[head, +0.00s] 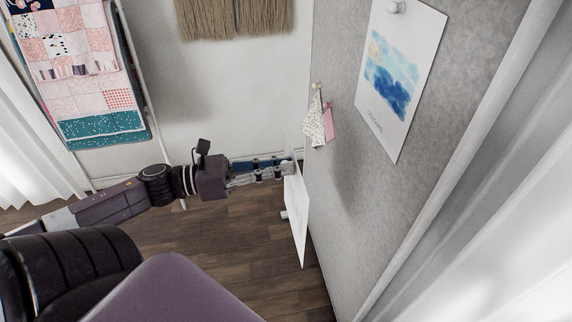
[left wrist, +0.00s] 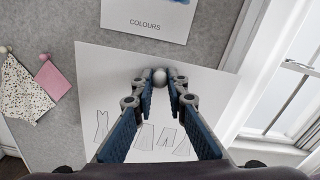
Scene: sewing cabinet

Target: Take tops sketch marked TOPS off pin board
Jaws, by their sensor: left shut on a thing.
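A white sketch sheet (head: 296,222) is at the left edge of the grey pin board (head: 350,215), seen nearly edge-on in the head view. In the left wrist view the sheet (left wrist: 110,85) shows line drawings of garments; no TOPS label is readable, and its lower middle is hidden behind my fingers. A round white pin head (left wrist: 160,77) sits at its upper part. My left gripper (head: 287,168) reaches the sheet from the left. Its fingertips (left wrist: 161,84) are closed around the pin head. My right gripper is not in view.
A blue watercolour sheet (head: 398,75) marked COLOURS hangs higher on the board. Speckled (head: 314,122) and pink (head: 328,122) fabric swatches are pinned nearby. A quilt rack (head: 95,85) stands at the left. A window (left wrist: 285,95) and curtains are beside the board. Wooden floor (head: 240,235) is open below.

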